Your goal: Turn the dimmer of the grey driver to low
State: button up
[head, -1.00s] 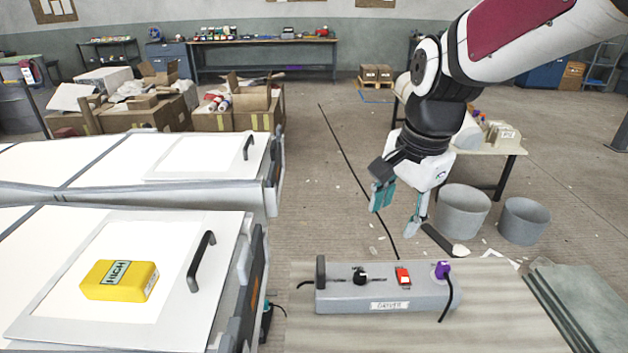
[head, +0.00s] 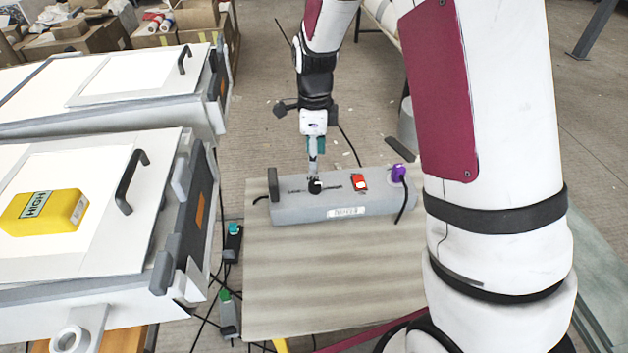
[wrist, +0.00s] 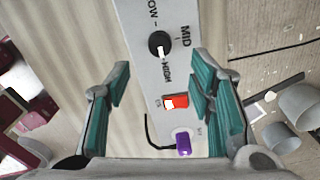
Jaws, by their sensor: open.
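The grey driver (head: 385,208) is a long box with a white label, lying on a striped board. Its black dimmer knob (head: 315,187) sits left of a red switch (head: 359,183). In the wrist view the knob (wrist: 159,43) has LOW, MID and HIGH printed around it, and its white mark appears to face HIGH. My gripper (head: 313,172) is over the knob's end of the driver in the head view. In the wrist view my gripper (wrist: 160,70) has its teal fingers apart on either side of the driver, with nothing between them held. Contact with the knob is not visible.
A purple plug (head: 398,172) with a black cable is at the driver's right end. A black upright piece (head: 273,184) stands at its left end. White moulds with black handles (head: 131,182) and a yellow block marked HIGH (head: 45,212) are left. The front board (head: 320,280) is clear.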

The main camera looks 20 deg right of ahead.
aim_at(315, 183)
notch_tip(315, 183, down, 9)
jog(key=shift+f, duration=0.1)
dwell(0.4)
jog(key=c, duration=1.2)
